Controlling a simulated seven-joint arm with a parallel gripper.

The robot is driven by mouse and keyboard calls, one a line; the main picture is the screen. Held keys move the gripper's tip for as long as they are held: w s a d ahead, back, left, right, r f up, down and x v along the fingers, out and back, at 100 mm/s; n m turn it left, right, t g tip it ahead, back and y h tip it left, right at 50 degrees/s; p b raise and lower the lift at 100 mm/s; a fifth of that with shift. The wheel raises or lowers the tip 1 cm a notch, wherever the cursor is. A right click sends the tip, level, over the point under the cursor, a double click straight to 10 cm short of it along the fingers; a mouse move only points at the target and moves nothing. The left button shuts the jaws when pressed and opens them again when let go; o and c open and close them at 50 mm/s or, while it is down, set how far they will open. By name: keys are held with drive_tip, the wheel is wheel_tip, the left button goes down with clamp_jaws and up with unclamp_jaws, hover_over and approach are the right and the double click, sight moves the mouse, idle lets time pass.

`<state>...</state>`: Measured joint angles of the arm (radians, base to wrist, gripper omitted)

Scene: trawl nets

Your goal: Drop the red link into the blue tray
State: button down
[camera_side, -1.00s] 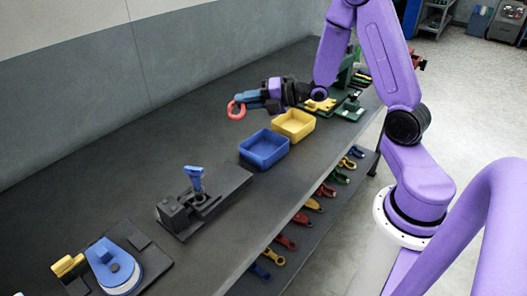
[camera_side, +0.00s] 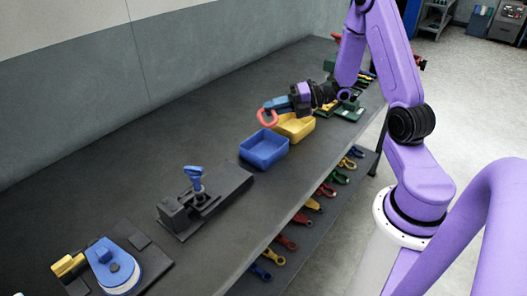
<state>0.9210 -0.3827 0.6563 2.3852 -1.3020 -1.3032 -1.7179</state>
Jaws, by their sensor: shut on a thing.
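The red link (camera_side: 260,119) is an open ring-like piece. My gripper (camera_side: 272,107) is shut on it and holds it in the air, pointing left. In the picture the link shows just above the far edge of the blue tray (camera_side: 264,160). The blue tray is an open square box on the bench and looks empty. I cannot tell exactly how high the link is or whether it is over the tray.
A yellow tray (camera_side: 295,138) stands right behind the blue one, partly hidden by my gripper. A dark fixture with a blue handle (camera_side: 193,178) and a blue round device (camera_side: 114,267) stand nearer.

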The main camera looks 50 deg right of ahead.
drive_tip(key=shift+f, duration=1.5)
drive_tip(key=c, duration=1)
unclamp_jaws()
drive_tip(key=shift+c, duration=0.2)
drive_tip(key=v, duration=1.7)
drive_tip(key=shift+s+d, duration=0.15)
drive_tip(key=shift+s, duration=0.05)
